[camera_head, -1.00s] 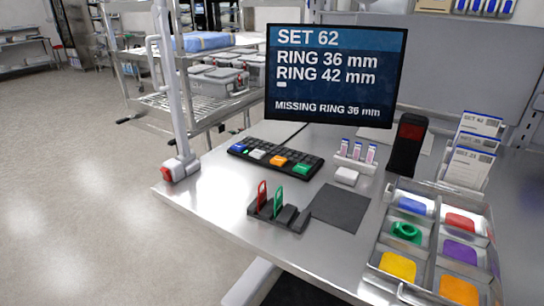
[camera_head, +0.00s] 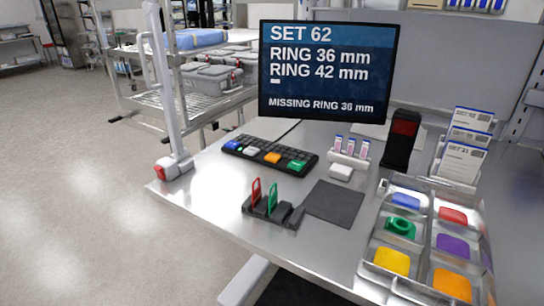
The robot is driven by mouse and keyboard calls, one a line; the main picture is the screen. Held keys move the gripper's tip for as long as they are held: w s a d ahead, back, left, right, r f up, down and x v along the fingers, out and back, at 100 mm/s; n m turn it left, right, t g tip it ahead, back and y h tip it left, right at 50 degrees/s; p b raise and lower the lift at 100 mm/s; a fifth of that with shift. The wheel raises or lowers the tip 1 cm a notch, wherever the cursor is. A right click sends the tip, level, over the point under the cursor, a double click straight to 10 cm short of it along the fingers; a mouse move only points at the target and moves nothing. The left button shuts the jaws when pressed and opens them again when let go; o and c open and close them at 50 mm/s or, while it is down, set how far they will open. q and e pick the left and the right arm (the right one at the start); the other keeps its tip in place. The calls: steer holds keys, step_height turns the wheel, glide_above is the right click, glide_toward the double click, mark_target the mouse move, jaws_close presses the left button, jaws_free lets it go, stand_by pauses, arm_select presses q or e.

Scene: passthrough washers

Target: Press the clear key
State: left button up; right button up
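A black keyboard (camera_head: 258,163) lies on the metal table in front of the monitor. It has a blue key (camera_head: 233,144), a white key (camera_head: 252,151), an orange key (camera_head: 272,158) and a green key (camera_head: 296,165). Their labels are too small to read, so I cannot tell which is the clear key. The monitor (camera_head: 328,70) reads "SET 62", "RING 36 mm", "RING 42 mm" and "MISSING RING 36 mm". Neither of my grippers is in view.
A black rack (camera_head: 273,212) holds a red tag and a green tag, next to a dark mat (camera_head: 333,204). A divided tray (camera_head: 417,237) holds coloured pieces and a green ring (camera_head: 400,227). A black scanner-like device (camera_head: 402,140) and a card holder (camera_head: 463,150) stand at right.

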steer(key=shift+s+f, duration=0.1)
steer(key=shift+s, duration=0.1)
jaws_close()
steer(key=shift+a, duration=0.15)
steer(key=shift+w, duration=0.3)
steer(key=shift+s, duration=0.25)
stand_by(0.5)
